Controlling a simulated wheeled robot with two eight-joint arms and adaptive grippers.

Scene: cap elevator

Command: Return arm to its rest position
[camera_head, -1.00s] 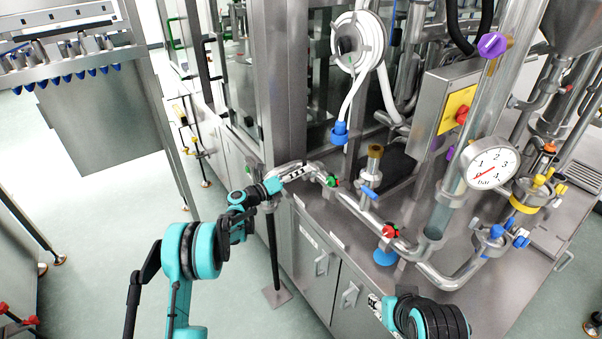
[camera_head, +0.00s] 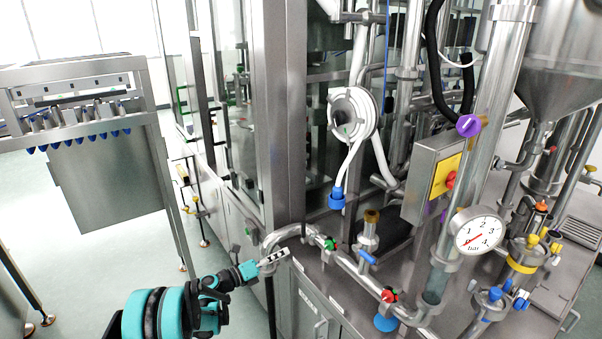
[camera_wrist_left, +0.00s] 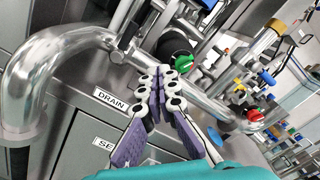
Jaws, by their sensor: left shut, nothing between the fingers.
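My left gripper (camera_head: 274,260) is shut and empty at the end of the teal and black left arm (camera_head: 165,312). In the head view it appears by the bend of the steel pipe at the bench's near left corner. In the left wrist view, the gripper (camera_wrist_left: 162,90) shows its white, black and purple fingers together in front of the cabinet. I cannot tell whether it touches the pipe (camera_wrist_left: 50,68). A green-handled valve (camera_wrist_left: 182,62) shows just beyond the fingers. My right gripper is out of view.
The steel bench carries a red-handled valve (camera_head: 389,296), a pressure gauge (camera_head: 478,234) and a hose reel (camera_head: 352,114). A cabinet panel has a "DRAIN" label (camera_wrist_left: 110,99). A rack (camera_head: 75,85) with blue-tipped parts stands at left. Open floor (camera_head: 90,275) lies between.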

